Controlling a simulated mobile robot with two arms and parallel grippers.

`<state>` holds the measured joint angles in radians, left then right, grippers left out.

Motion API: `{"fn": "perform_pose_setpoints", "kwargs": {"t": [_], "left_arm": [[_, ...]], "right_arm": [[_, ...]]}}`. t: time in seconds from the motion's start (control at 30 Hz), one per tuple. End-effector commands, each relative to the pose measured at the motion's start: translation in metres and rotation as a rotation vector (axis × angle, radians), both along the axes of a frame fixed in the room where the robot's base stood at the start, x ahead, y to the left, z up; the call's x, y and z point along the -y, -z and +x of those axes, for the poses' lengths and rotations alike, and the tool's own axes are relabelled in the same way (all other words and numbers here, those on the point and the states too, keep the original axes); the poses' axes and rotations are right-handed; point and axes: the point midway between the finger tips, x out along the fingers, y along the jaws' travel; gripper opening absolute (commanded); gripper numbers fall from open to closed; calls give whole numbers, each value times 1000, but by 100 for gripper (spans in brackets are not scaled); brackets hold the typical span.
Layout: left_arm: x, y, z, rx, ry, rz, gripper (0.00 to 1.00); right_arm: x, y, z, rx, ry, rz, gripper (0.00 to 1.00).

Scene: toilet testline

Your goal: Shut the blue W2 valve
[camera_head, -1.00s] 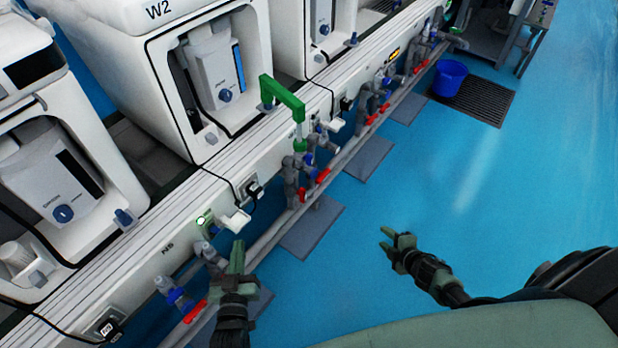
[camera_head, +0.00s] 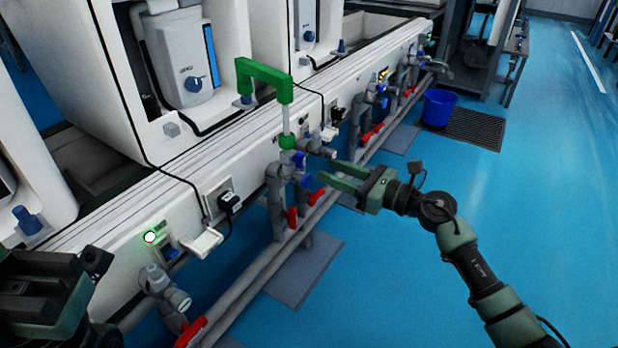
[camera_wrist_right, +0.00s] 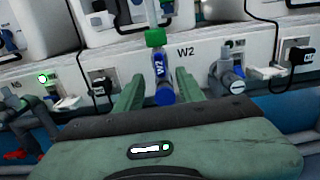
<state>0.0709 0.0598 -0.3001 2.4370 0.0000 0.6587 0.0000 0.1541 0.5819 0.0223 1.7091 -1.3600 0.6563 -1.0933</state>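The blue W2 valve handle (camera_wrist_right: 162,82) shows in the right wrist view, labelled W2, just below a green collar (camera_wrist_right: 156,38). It points towards my right gripper (camera_wrist_right: 158,86) and appears between its two green fingers, with a gap on each side. In the head view a small blue handle (camera_head: 306,181) sits on the grey pipework below the green pipe (camera_head: 264,78). My right gripper (camera_head: 328,176) is open and empty, with its fingertips close to that pipework. My left gripper or wrist (camera_head: 45,295) shows at the lower left; its fingers cannot be made out.
Red handles (camera_head: 292,217) sit lower on the pipes. White machines stand above the panel, with a black plug and cable (camera_head: 228,201) on its front. A blue bucket (camera_head: 438,107) stands by a dark floor grate (camera_head: 475,128). The blue floor at the right is clear.

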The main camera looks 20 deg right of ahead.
Motion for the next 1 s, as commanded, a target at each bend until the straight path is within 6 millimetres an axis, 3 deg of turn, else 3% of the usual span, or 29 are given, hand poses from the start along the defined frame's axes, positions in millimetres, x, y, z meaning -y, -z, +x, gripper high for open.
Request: {"fn": "perform_pose_setpoints", "kwargs": {"t": [0.5,0.87,0.9,1.0], "left_arm": [[1,-8,-9,62,-3,2,0],[2,-10,-9,65,-3,4,0],[2,-10,-9,65,-3,4,0],[2,-10,-9,65,-2,4,0]], "right_arm": [[-43,-1,54,5,-2,-2,38],[-48,-1,61,2,-2,-3,38],[-48,-1,61,2,-2,-3,35],[-48,-1,60,2,-2,-3,8]]}}
